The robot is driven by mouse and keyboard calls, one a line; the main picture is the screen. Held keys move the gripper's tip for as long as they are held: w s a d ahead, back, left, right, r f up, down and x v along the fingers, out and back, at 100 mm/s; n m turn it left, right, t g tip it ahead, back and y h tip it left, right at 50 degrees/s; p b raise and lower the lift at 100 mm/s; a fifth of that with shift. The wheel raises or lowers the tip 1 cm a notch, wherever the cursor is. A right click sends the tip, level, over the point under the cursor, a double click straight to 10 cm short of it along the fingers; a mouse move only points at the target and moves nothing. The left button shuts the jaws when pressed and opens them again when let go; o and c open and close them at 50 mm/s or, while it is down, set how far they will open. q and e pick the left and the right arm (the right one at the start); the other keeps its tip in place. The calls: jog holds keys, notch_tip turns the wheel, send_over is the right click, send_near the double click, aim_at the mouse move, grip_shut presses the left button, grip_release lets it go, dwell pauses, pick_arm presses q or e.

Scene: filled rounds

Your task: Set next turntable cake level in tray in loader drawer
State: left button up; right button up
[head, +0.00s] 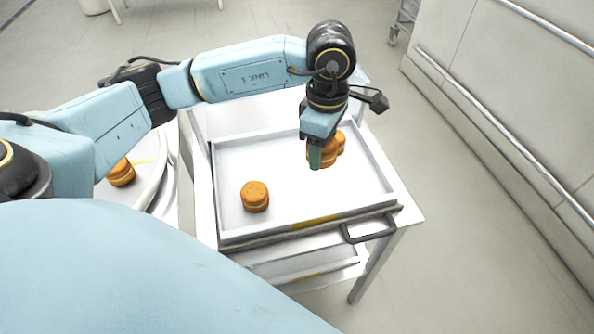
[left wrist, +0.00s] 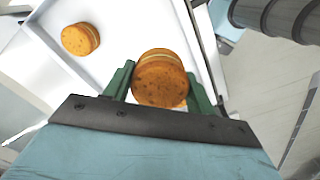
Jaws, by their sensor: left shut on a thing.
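My left gripper (head: 316,160) is over the right part of the white tray (head: 275,147) in the loader drawer, shut on an orange cake (head: 328,160) with a pale filling line. In the left wrist view the held cake (left wrist: 160,82) sits between the green fingers (left wrist: 160,88). Whether its base touches the tray is unclear. Another cake (head: 341,142) shows partly hidden just behind it. One cake (head: 255,197) stands upright at the tray's front left. A cake (head: 121,173) stands on the turntable (head: 150,190) at the left. The left wrist view shows another cake (left wrist: 78,40) in the tray.
The drawer's dark handle (head: 368,230) sticks out at the front right. A lower shelf (head: 310,266) shows beneath. The tray's middle is bare between the cakes. A wall with a rail (head: 500,120) stands at the right, with open floor before it.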

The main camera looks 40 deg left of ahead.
aim_at(303, 192)
pick_arm(q)
jog(key=n, duration=0.7)
jog(key=shift+s+a+f, duration=0.1)
jog(key=shift+a+f, duration=0.25)
jog(key=n, duration=0.4)
jog(key=shift+a+f, duration=0.2)
jog(key=n, duration=0.5)
jog(key=shift+s+a+f, duration=0.15)
jog(key=shift+a+f, duration=0.05)
jog(key=shift+a, duration=0.05)
jog(key=n, duration=0.4)
jog(key=shift+a+f+n, duration=0.25)
jog(key=shift+n, duration=0.05)
jog(key=n, duration=0.4)
jog(key=shift+s+a+f, duration=0.15)
jog(key=shift+a+f, duration=0.05)
jog(key=shift+a, duration=0.05)
jog(key=n, duration=0.4)
jog(key=shift+a+f+b, duration=0.15)
jog(key=shift+a+b, duration=0.1)
jog(key=shift+b, duration=0.05)
notch_tip(303, 192, down, 10)
jog(key=n, duration=0.2)
jog(key=n+b, duration=0.1)
jog(key=shift+s+a+f+n, duration=0.15)
jog(key=shift+n, duration=0.25)
